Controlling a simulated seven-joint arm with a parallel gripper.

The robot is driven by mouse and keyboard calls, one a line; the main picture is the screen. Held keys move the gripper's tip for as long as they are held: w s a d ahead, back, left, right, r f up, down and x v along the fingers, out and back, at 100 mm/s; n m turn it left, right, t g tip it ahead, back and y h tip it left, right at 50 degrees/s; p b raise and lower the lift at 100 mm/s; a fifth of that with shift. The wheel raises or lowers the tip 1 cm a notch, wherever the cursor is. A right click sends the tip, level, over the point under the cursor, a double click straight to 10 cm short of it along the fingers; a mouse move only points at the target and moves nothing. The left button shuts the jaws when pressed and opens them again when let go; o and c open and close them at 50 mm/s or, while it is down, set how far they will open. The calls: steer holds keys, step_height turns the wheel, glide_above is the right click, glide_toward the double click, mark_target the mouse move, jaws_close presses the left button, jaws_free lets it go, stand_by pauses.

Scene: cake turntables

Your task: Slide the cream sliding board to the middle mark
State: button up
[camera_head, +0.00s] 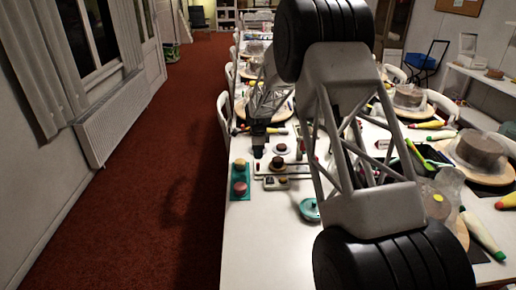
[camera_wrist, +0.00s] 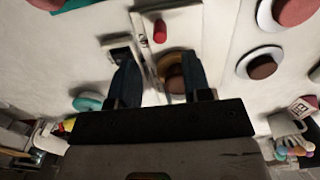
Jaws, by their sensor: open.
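The cream sliding board (camera_head: 296,172) lies on the white table in the head view, appearing as a pale strip with a small brown round item on or beside it. In the wrist view a pale strip (camera_wrist: 148,58), which seems to be this board and its track, runs up between my fingers. A red knob-like piece (camera_wrist: 160,32) and a brown round piece (camera_wrist: 175,75) show along it. My gripper (camera_wrist: 160,68) is open, its two dark fingers apart above the strip. Contact cannot be told. In the head view my gripper (camera_head: 259,149) is small and dark. The middle mark is not discernible.
A teal tray (camera_head: 240,194) with round cakes lies left of the board. A teal lidded dish (camera_head: 309,209) is at the front right. Plates with cakes (camera_wrist: 258,63) show right in the wrist view. The near left tabletop (camera_head: 262,240) is clear. My arm hides much of the table.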

mark_target(284, 167)
steer(key=shift+f, duration=3.15)
steer(key=shift+c, duration=0.2)
steer(key=c, duration=0.7)
steer(key=shift+d, duration=5.95)
steer(key=shift+r, duration=0.1)
steer(key=o, duration=0.7)
steer(key=shift+o, duration=0.2)
